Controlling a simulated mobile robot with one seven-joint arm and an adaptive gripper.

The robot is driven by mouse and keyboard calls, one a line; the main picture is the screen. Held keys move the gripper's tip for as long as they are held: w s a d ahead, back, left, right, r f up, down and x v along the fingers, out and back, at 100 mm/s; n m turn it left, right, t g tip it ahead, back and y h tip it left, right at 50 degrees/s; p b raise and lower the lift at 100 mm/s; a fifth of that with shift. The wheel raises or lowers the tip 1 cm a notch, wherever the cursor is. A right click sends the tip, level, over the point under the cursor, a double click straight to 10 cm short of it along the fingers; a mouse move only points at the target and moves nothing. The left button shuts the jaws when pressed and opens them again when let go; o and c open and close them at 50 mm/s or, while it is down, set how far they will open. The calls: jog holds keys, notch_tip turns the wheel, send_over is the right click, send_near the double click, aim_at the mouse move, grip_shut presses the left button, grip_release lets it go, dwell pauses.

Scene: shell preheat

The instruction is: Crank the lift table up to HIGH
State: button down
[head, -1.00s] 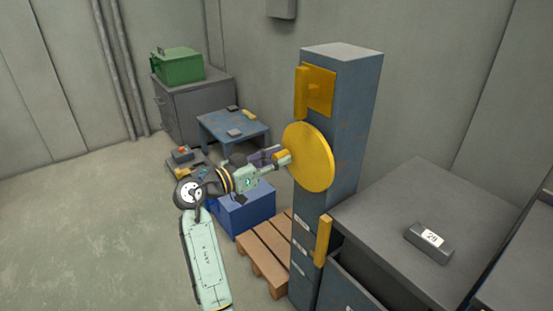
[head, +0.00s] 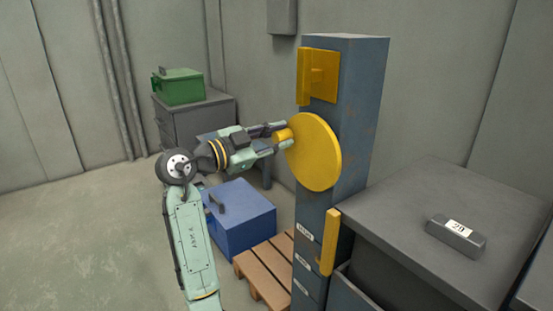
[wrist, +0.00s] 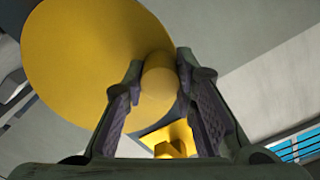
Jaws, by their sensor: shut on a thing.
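A yellow crank wheel (head: 318,155) is on the side of a tall blue-grey column (head: 358,110). Its short round knob (head: 283,135) sticks out at the wheel's left side. My gripper (head: 282,138) is closed around this knob, one finger on each side. In the wrist view the knob (wrist: 158,85) sits between my fingertips, with the wheel (wrist: 80,55) behind it. Small labels (head: 304,262) run down the column; the top one seems to read HIGH. A yellow upright bar (head: 328,243) is beside them. I cannot tell which surface is the lift table.
A yellow bracket (head: 319,75) is above the wheel. A grey cabinet (head: 400,205) with a weight marked 20 (head: 456,236) stands at right. A blue box (head: 240,215) and wooden pallet (head: 262,275) are below my arm. A green box (head: 180,87) sits behind. Left floor is open.

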aim_at(310, 124)
jog(key=m+b, duration=0.1)
jog(key=r+m+b, duration=0.1)
jog(key=s+r+m+b, duration=0.1)
jog(key=shift+d+m, duration=0.3)
jog(key=shift+m, duration=0.1)
jog(key=m+b, duration=0.1)
jog(key=s+d+r+m+b, duration=0.1)
jog(key=m, duration=0.1)
jog(key=shift+s+r+m, duration=0.2)
jog(key=shift+m, duration=0.1)
jog(key=m+b, duration=0.1)
jog(key=s+d+r+m+b, duration=0.1)
jog(key=m, duration=0.1)
jog(key=shift+s+d, duration=0.1)
jog(key=shift+s, duration=0.2)
jog(key=shift+s+d+r+m+b, duration=0.1)
jog(key=shift+s+d+m+b, duration=0.3)
jog(key=shift+m, duration=0.5)
jog(key=shift+s+d+m+b, duration=0.2)
jog(key=shift+s+m+b, duration=0.2)
jog(key=shift+m, duration=0.5)
jog(key=c, duration=1.5)
grip_release()
jog(key=shift+o, duration=1)
jog(key=shift+a, duration=0.1)
